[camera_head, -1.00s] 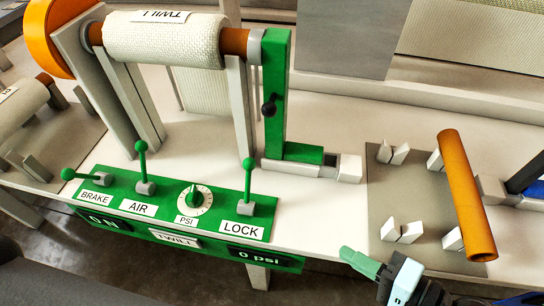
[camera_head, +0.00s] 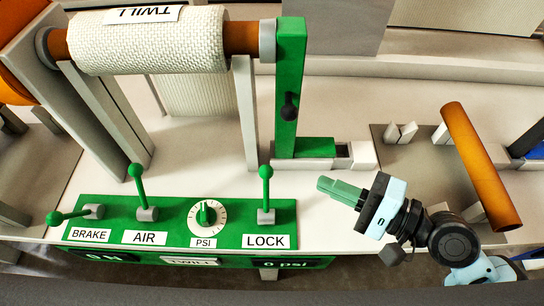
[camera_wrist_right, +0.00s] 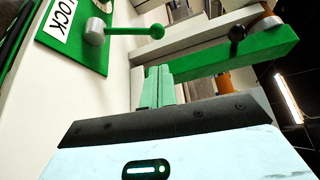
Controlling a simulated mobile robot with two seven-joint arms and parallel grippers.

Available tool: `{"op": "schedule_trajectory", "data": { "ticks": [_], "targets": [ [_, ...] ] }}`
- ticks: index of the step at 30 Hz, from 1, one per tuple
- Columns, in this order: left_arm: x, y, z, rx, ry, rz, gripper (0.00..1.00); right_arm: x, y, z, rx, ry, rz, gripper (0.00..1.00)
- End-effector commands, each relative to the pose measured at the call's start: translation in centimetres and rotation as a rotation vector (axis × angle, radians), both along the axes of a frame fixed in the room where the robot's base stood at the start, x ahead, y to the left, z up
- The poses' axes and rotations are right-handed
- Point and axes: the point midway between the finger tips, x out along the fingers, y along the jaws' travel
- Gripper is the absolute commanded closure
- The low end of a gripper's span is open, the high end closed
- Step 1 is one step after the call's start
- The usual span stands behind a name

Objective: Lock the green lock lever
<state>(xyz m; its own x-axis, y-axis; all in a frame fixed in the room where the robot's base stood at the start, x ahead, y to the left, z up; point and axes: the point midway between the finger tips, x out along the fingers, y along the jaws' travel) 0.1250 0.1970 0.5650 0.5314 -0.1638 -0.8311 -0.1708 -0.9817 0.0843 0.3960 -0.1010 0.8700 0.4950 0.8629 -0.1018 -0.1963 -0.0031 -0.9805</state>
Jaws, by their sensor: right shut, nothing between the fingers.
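The green lock lever (camera_head: 266,190) stands upright from its grey pivot above the LOCK label (camera_head: 265,241), at the right end of the green control panel (camera_head: 185,208). In the right wrist view the lever (camera_wrist_right: 130,30) points away from the panel, its ball end toward the image middle. My right gripper (camera_head: 322,184) is right of the lever, apart from it, with its green fingers together and empty. The gripper's fingers also show in the right wrist view (camera_wrist_right: 157,80). My left gripper is in neither view.
The brake lever (camera_head: 68,215), air lever (camera_head: 139,190) and PSI dial (camera_head: 207,214) are left of the lock lever. A green upright post (camera_head: 288,80) with a black knob stands behind, beside the TWILL roll (camera_head: 150,40). An orange tube (camera_head: 480,165) lies at right.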

Motion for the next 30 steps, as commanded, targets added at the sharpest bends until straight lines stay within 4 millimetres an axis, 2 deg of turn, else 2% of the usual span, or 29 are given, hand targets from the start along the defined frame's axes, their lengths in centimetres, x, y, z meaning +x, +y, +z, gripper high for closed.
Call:
{"op": "schedule_trajectory", "data": {
  "ticks": [14, 17, 30],
  "targets": [
    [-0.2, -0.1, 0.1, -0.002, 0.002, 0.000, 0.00, 0.3, 0.3, 0.1, 0.004, 0.000, -0.001, 1.00],
    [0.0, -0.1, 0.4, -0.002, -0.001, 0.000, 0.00, 0.8, 1.1, 0.1, 0.006, -0.002, -0.001, 1.00],
    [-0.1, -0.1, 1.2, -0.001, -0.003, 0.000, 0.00, 4.2, 7.2, -0.6, 0.005, -0.001, -0.001, 1.00]
  ]
}}
